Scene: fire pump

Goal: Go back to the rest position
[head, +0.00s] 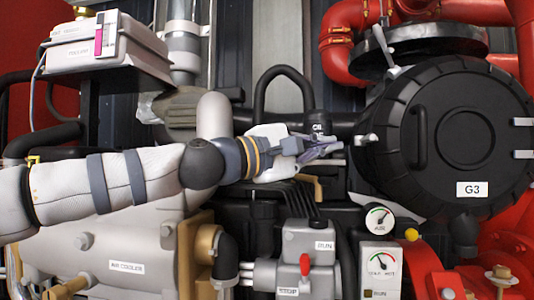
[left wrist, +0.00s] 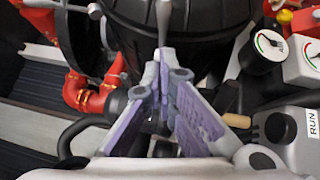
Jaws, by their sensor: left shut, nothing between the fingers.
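My left arm reaches in from the left in the head view, in a white sleeve with dark bands. My left gripper (head: 330,148) is shut and empty. It points right, in front of black pipework, with its tips left of the round black housing labelled G3 (head: 470,135). In the left wrist view the purple-grey fingers of the left gripper (left wrist: 163,65) come together toward the tips, and the black housing (left wrist: 185,25) fills the top behind them. My right gripper is not in view.
A grey box with a red lever, marked RUN and STOP (head: 300,255), stands below the gripper. Dial gauges (head: 379,218) sit right of it. The grey air cooler (head: 120,250) lies under my arm. Red pipes (head: 338,45) run at the top. A light box (head: 105,50) is upper left.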

